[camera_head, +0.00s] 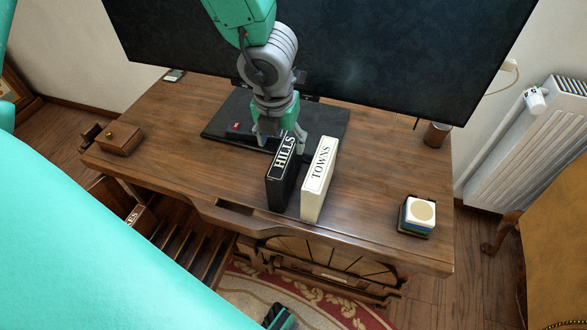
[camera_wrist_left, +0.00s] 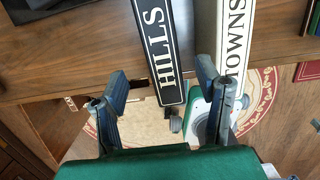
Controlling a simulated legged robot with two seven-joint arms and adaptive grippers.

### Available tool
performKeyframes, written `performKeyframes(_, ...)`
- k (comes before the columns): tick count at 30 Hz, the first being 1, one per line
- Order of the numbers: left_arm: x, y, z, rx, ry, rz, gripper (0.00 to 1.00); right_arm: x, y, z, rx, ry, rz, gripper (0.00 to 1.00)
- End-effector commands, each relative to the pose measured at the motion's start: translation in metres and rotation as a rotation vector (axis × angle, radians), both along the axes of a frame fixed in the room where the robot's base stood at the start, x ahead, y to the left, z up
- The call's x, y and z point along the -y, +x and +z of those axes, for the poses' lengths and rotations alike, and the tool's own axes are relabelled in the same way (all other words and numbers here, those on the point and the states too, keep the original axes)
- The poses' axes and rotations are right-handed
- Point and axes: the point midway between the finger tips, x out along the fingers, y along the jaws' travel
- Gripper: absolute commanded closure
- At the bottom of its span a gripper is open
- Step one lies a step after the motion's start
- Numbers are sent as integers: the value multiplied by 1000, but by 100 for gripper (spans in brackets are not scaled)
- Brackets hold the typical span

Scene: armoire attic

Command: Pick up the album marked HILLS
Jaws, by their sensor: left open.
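The HILLS album (camera_head: 280,183) is black with a white label and stands upright on the wooden desk. The white TOWNS album (camera_head: 316,190) stands close at its right. My left gripper (camera_head: 280,143) is open at the far end of HILLS, with its fingers apart at the two sides of the album. In the left wrist view, HILLS (camera_wrist_left: 155,40) lies between the open fingers of the left gripper (camera_wrist_left: 163,82). The right finger there is in front of the narrow gap towards TOWNS (camera_wrist_left: 236,30). Contact cannot be told. My right gripper is not seen.
A large dark screen (camera_head: 330,50) on a black base stands behind the albums. A small wooden box (camera_head: 120,139) is at the left, a brown cup (camera_head: 436,134) at the back right, and a small stack (camera_head: 417,217) at the front right.

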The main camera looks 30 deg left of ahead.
Motion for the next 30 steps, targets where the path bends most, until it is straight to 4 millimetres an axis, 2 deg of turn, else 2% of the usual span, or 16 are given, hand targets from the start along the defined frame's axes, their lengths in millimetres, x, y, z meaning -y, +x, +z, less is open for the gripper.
performKeyframes(1,-1,1,-15,-3,4,-1,41,0,0,-9,0,0,0,60)
performKeyframes(3,-1,3,-25,-1,4,-1,41,0,0,-13,0,0,-1,60)
performKeyframes(13,-2,8,-45,-1,2,-3,41,0,0,-21,0,-1,-1,60)
performKeyframes(21,-1,18,-84,-2,4,-4,41,0,0,-38,0,-1,-1,60)
performKeyframes(29,-1,19,-86,1,2,-3,41,1,0,-37,0,-1,-1,60)
performKeyframes(30,-1,19,-86,1,2,-3,52,1,0,-37,0,-1,-1,60)
